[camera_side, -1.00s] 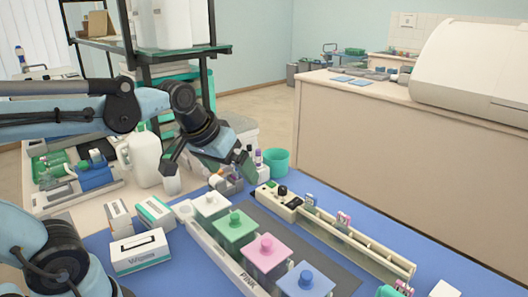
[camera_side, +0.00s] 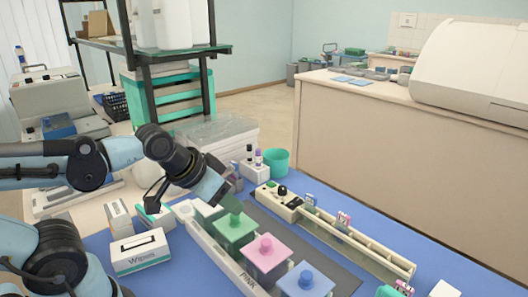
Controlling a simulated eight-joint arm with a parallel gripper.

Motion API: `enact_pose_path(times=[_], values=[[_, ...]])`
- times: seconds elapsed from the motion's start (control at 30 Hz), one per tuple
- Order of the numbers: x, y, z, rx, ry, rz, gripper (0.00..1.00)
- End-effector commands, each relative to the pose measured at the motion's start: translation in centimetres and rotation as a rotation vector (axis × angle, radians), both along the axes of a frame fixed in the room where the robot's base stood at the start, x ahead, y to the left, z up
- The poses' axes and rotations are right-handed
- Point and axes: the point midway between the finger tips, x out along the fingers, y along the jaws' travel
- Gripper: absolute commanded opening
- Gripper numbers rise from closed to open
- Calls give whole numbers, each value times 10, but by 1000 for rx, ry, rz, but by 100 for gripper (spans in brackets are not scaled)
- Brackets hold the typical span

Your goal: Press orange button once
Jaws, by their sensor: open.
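Green (camera_side: 235,228), pink (camera_side: 266,257) and blue (camera_side: 305,281) lidded jars stand in a row in front. The long rack (camera_side: 360,248) holds slide clips. A teal cup (camera_side: 277,162) stands behind the control box. A wipes box (camera_side: 140,252) is at left.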

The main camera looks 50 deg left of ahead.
Motion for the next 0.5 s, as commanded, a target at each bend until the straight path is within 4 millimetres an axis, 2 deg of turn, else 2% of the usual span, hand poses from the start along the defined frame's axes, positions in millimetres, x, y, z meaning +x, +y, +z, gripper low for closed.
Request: enact_pose_path(times=[0.03,0.27,0.5], values=[[0,0,0,0,0,0,36],[0,0,0,-1,0,1,0],[0,0,0,-1,0,1,0]])
